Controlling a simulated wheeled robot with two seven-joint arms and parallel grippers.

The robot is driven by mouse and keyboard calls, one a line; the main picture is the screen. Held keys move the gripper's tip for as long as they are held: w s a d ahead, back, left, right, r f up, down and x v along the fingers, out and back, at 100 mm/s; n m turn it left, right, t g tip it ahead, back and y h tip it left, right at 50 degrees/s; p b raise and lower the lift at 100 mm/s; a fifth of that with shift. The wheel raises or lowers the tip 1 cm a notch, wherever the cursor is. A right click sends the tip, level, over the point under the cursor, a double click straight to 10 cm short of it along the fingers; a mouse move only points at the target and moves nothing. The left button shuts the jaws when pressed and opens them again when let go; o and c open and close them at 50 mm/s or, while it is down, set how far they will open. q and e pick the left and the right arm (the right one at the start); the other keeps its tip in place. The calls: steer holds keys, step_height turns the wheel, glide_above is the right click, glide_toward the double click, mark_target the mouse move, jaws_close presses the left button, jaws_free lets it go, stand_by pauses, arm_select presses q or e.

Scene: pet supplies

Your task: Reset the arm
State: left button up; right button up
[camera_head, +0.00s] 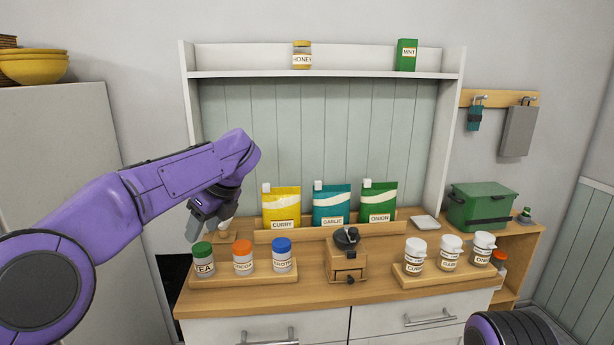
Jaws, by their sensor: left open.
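My left arm (160,185) is purple and reaches in from the left.
Several labelled jars stand on the counter's (390,292) left tray (240,278) and right tray (445,277). A wooden grinder (346,265) stands between them. Pouches labelled CURRY (282,207), GARLIC (331,204) and ONION (379,201) stand behind. A green box (482,208) sits at right.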

arm_select(q)
steer(key=w+a+f+m+t+y+b, duration=0.15)
steer(key=a+f+m+y, duration=0.25)
steer(key=f+m, duration=0.4)
steer(key=a+f+m+t+y, duration=0.3)
steer(key=f+m, duration=0.4)
steer(key=s+f+m+t+h, duration=0.2)
steer(key=s+f+m, duration=0.2)
steer(key=f+m, duration=0.45)
steer(key=s+f+m+t+h, duration=0.2)
steer(key=s+f+m, duration=0.2)
steer(key=f+m, duration=0.4)
steer(key=s+d+f+m+g+h+b, duration=0.15)
steer(key=s+f+m+h, duration=0.4)
steer(key=s+f, duration=0.8)
steer(key=s+a+f+m+g, duration=0.1)
steer(key=s+f+m+g, duration=0.1)
steer(key=s, duration=0.9)
steer(key=s+a+f+m+g+b, duration=0.1)
steer(key=s+f+m+g, duration=0.1)
steer(key=s, duration=0.9)
step_height(320, 180, down, 3)
steer(key=shift+a+r+m+g+b, duration=0.2)
steer(key=shift+a+m+g+b, duration=0.15)
steer(key=shift+g, duration=0.35)
